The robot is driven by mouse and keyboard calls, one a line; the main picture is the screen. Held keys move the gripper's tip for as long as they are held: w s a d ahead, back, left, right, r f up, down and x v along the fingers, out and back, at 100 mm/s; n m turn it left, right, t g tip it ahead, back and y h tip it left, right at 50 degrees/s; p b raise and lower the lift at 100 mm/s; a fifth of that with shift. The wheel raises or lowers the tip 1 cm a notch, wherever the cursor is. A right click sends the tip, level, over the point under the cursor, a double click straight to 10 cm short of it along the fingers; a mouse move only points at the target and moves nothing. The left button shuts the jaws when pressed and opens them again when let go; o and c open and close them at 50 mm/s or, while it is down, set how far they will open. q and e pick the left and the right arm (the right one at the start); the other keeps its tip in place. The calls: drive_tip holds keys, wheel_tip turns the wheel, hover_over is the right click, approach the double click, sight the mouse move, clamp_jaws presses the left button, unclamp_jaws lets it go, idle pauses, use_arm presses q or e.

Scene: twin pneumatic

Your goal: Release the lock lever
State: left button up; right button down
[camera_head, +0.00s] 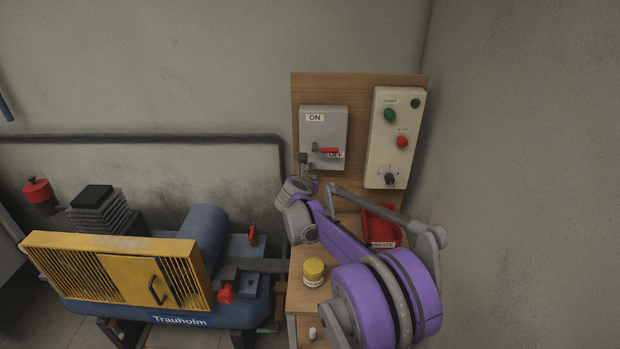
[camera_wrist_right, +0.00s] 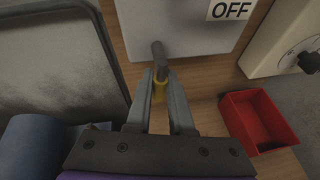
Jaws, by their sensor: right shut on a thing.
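A grey switch box (camera_head: 323,125) with ON and OFF labels hangs on the wooden backboard. Its red-handled lever (camera_head: 328,150) lies about level beside the OFF label. My right gripper (camera_head: 306,174) is at the box's lower left corner. In the right wrist view its fingers (camera_wrist_right: 160,85) are shut on a small dark grey pin-like lever (camera_wrist_right: 158,49) with a yellow-brass collar (camera_wrist_right: 160,86). The pin's upper end overlaps the lower edge of the box (camera_wrist_right: 185,22). Whether it is joined to the box cannot be told. My left gripper is not in view.
A cream control panel (camera_head: 393,140) with green and red buttons and a dark knob is right of the box. A red bin (camera_head: 381,227) and a yellow-lidded jar (camera_head: 313,273) stand on the wooden bench. A blue compressor (camera_head: 207,238) with a yellow guard (camera_head: 120,270) stands left.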

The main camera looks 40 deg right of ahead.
drive_tip(key=shift+s+f+n+g+h+b, duration=0.1)
drive_tip(key=shift+n+g+h+b, duration=0.2)
drive_tip(key=shift+n, duration=0.1)
drive_tip(key=shift+d, duration=0.1)
drive_tip(key=c, duration=0.8)
unclamp_jaws()
drive_tip(key=v, duration=1.1)
drive_tip(key=shift+d, duration=0.1)
